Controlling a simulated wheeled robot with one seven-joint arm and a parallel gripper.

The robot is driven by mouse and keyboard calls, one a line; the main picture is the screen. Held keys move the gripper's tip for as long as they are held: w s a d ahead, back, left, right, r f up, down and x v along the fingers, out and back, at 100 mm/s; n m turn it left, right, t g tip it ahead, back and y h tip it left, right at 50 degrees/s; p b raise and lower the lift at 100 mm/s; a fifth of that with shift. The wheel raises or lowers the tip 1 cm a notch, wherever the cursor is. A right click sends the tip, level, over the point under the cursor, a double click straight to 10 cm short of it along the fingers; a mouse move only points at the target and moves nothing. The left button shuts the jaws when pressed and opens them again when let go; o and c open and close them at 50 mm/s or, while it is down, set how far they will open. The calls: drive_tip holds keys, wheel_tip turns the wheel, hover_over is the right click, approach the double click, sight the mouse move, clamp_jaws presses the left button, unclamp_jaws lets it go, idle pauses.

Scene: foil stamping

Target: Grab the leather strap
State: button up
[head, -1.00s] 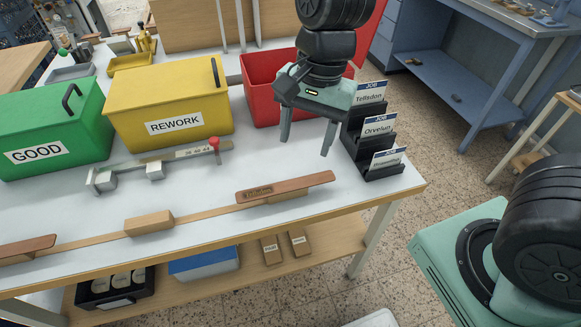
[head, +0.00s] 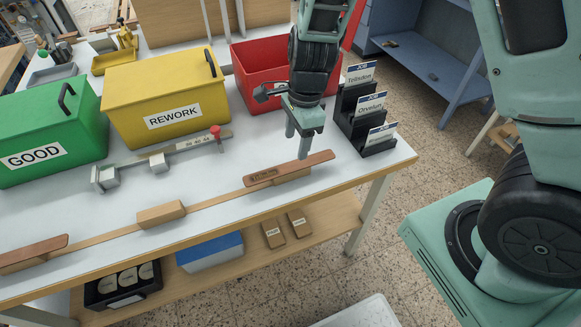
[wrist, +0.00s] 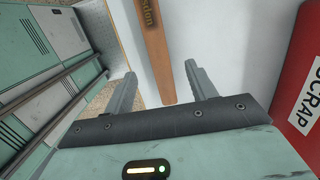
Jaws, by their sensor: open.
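A brown leather strap (head: 289,169) with dark stamped lettering lies along the right end of a long thin wooden strip (head: 215,199), over a small block near the table's front edge. A second brown strap (head: 33,250) lies at the strip's left end. My gripper (head: 297,154) is open and empty, pointing down just behind the right strap. In the wrist view the strap (wrist: 153,45), its lettering ending in "don", shows beyond and between the spread fingertips (wrist: 160,70). Whether the fingers reach its height is unclear.
A black rack (head: 362,125) with several job cards stands close to my gripper's right. A red bin (head: 262,75) is behind it. A yellow REWORK box (head: 165,95), a green GOOD box (head: 50,135) and a metal gauge (head: 165,160) are to the left. A wooden block (head: 161,214) sits mid-strip.

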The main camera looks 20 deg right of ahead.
sight(291, 166)
drive_tip(key=shift+s+a+f, duration=0.1)
drive_tip(key=shift+a+f, duration=0.1)
drive_tip(key=shift+f, duration=0.8)
drive_tip(key=shift+a+f, duration=0.25)
drive_tip(key=shift+f, duration=0.8)
drive_tip(key=shift+s+a+f, duration=0.1)
drive_tip(key=shift+a+f, duration=0.1)
drive_tip(key=shift+f, duration=0.8)
drive_tip(key=c, duration=1)
